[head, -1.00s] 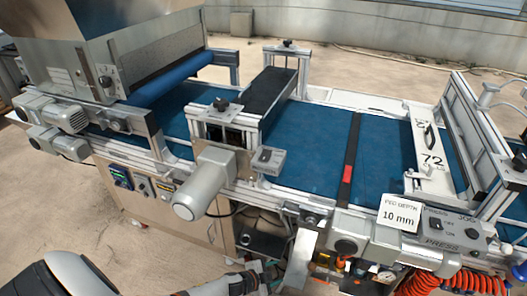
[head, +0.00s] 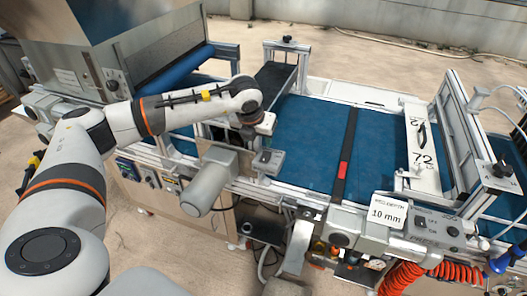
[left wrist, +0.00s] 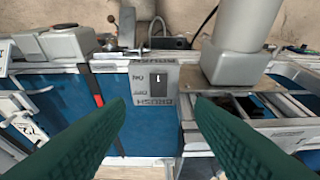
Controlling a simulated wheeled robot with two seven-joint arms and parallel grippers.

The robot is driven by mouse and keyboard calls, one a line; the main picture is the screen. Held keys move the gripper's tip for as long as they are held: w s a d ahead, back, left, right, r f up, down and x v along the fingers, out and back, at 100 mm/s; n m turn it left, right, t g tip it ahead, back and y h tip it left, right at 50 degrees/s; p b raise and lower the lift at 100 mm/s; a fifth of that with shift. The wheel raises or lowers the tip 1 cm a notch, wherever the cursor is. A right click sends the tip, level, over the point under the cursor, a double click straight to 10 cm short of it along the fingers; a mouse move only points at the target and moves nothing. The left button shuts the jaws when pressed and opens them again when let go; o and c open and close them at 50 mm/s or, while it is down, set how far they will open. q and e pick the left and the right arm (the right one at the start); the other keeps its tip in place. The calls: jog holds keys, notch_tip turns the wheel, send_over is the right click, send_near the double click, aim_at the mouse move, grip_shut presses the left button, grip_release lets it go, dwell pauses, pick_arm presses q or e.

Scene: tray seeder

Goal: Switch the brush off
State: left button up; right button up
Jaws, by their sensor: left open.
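The brush switch box (head: 268,161) is a small grey box at the front rail, right of the brush motor (head: 208,180). In the left wrist view the box is upside down, labelled BRUSH with ON and OFF, and has a dark rocker switch (left wrist: 158,82) in its middle. I cannot tell surely which side is pressed. My left gripper (left wrist: 148,111) is open, its two green fingers apart on either side below the box in that view, touching nothing visible. In the head view my left arm's wrist (head: 250,108) is just above and behind the box. My right gripper is out of view.
The dark brush housing (head: 275,85) spans the blue belt (head: 305,140). A tray with a 72 label plate (head: 423,150) and the press box (head: 437,228) with its 10 mm sign (head: 386,215) stand to the right. A hopper (head: 75,50) is at left.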

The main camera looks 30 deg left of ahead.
aim_at(265, 158)
pick_arm(q)
jog(key=p+x, duration=0.2)
jog(key=x, duration=0.8)
jog(key=shift+w+d+f+p, duration=0.1)
jog(key=shift+d+p, duration=0.05)
jog(key=shift+p, duration=0.25)
jog(key=shift+w+f, duration=0.1)
jog(key=shift+f, duration=0.25)
jog(key=shift+c, duration=0.3)
